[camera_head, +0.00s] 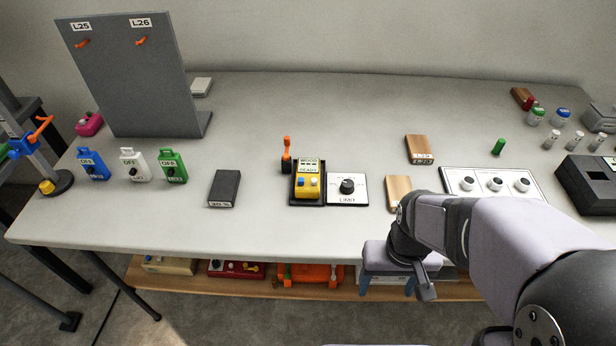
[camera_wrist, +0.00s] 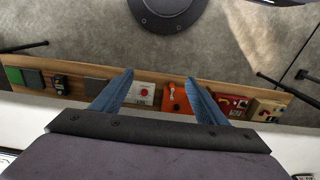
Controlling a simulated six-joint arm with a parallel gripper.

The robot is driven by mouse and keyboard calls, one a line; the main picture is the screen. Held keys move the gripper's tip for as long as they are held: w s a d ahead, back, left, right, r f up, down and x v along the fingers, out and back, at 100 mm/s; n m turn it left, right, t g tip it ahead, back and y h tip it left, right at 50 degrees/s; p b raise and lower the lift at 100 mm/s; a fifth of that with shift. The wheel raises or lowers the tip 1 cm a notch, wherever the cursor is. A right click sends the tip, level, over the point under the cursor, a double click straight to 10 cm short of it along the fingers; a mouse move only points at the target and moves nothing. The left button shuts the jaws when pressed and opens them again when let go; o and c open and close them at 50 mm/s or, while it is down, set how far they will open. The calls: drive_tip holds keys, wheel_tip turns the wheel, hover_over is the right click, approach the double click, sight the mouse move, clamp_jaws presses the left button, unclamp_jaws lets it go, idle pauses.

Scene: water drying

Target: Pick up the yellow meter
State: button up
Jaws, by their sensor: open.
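My gripper (camera_head: 396,286) hangs at the table's front edge, to the right of the meter and nearer the camera. In the wrist view my gripper (camera_wrist: 158,95) shows two blue fingers spread apart with nothing held between them. The wrist view looks down at the floor and a low shelf; the yellow meter on the table is not seen there.
A white LIMIT panel (camera_head: 347,189) with a black knob adjoins the holder's right side. An orange-topped tool (camera_head: 287,155) stands behind the holder. A dark block (camera_head: 224,188) lies to the left. A low wooden shelf (camera_wrist: 75,92) holds several devices. The table's middle back is clear.

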drive_tip(key=s+a+r+n+g+y+p, duration=0.1)
drive_tip(key=s+a+r+n+g+p, duration=0.15)
drive_tip(key=s+a+p, duration=0.4)
drive_tip(key=s+a+r+n+g+y+p, duration=0.1)
drive_tip(key=s+a+n+g+p, duration=0.2)
drive_tip(key=a, duration=0.7)
drive_tip(key=w+a+r+p, duration=0.1)
drive_tip(key=w+a+p, duration=0.15)
drive_tip(key=a, duration=0.25)
drive_tip(key=w+a+r+t+y+p, duration=0.1)
drive_tip(key=w+a+r+t, duration=0.1)
drive_tip(key=w+a+r, duration=0.3)
drive_tip(key=w+a+r+t+y, duration=0.1)
drive_tip(key=w+a, duration=0.2)
drive_tip(key=w, duration=0.4)
wheel_tip(320, 180, up, 4)
drive_tip(key=m+t+h+p, duration=0.3)
drive_tip(key=m+h+p, duration=0.1)
drive_tip(key=m, duration=0.1)
hover_over(308, 174)
drive_tip(key=shift+s+a+r+g, duration=0.1)
drive_tip(key=shift+a+r+g, duration=0.1)
drive_tip(key=shift+g, duration=0.05)
drive_tip(key=shift+w+d+m, duration=0.2)
drive_tip(key=shift+d+m, duration=0.05)
drive_tip(key=shift+d, duration=0.1)
drive_tip(key=shift+a+f+p, duration=0.15)
drive_tip(key=shift+f+p, duration=1.05)
drive_tip(key=shift+f, duration=2.45)
